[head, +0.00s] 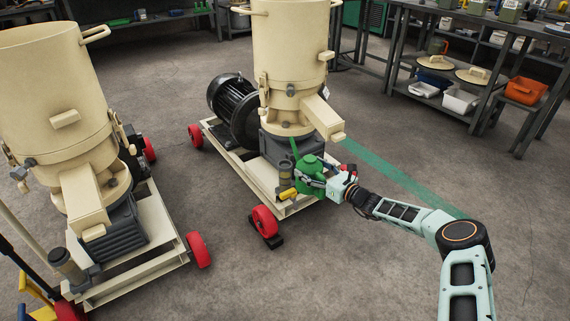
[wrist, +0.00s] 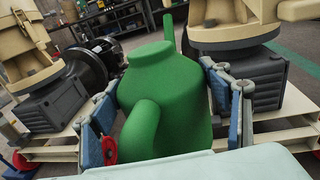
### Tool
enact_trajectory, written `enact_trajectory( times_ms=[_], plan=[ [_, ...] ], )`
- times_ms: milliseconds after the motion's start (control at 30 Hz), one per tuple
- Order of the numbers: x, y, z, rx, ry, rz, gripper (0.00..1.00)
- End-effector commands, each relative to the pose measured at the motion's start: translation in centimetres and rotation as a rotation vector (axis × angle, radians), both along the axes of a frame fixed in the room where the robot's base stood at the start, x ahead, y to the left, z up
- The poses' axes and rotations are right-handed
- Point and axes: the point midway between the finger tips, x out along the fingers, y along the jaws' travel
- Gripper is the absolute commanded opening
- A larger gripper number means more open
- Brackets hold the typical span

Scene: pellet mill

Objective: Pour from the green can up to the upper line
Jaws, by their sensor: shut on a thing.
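The green can (head: 309,167) is in my gripper (head: 318,184), beside the gearbox of the right-hand pellet mill in the head view. In the wrist view the can (wrist: 172,95) fills the middle, with the blue-padded fingers on both sides of its body. Its thin spout (wrist: 169,30) points up on the far side and its handle (wrist: 139,132) faces my wrist. The can looks about upright. A small grey cup-like fitting (head: 285,171) stands just left of the can on that mill. I cannot make out an upper line or any liquid.
The right mill (head: 290,60) stands on a cream wheeled frame with a black motor (head: 233,97). A second mill (head: 62,110) with a similar grey cup (head: 67,263) stands at left. Shelves with bins (head: 460,100) are at back right.

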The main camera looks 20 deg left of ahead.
Motion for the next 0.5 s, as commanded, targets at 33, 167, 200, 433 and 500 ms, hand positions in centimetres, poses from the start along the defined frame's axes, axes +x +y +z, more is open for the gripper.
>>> enact_trajectory(
  times_ms=[33,167,200,433,500],
  plan=[
    [-0.1,-0.3,1.2,0.005,-0.002,-0.001,0.23],
    [-0.7,-0.8,1.8,0.005,-0.002,-0.001,0.23],
    [-0.9,-1.0,2.1,0.005,-0.002,-0.001,0.23],
    [-1.9,-2.0,3.2,0.004,-0.001,-0.001,0.23],
    [-2.3,-2.3,3.6,0.004,-0.001,-0.001,0.23]
  ],
)
